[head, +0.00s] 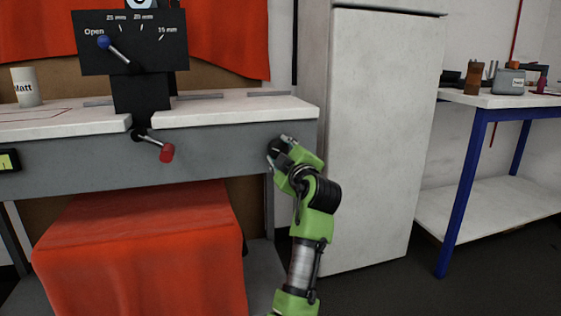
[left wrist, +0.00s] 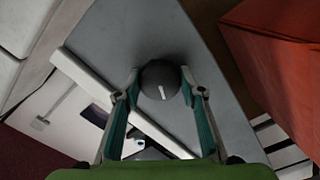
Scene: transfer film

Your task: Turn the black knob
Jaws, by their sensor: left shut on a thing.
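The black knob (left wrist: 160,76) is round and dark, with a short white line on its face, and sits on the grey front panel (left wrist: 176,30) of the machine table. In the left wrist view it is between the two fingertips of my left gripper (left wrist: 159,88), which is shut on it, one finger on each side. In the head view my green left gripper (head: 277,151) reaches the right end of the grey panel, and the knob (head: 279,145) is partly hidden by the fingers. My right gripper is in neither view.
A red-handled lever (head: 166,153) sticks out left of my gripper. Above it is a black dial plate with a blue-knobbed lever (head: 103,42). A red-draped block (head: 140,250) stands below. A tall white cabinet (head: 365,140) is close on the right, then a blue-legged table (head: 465,180).

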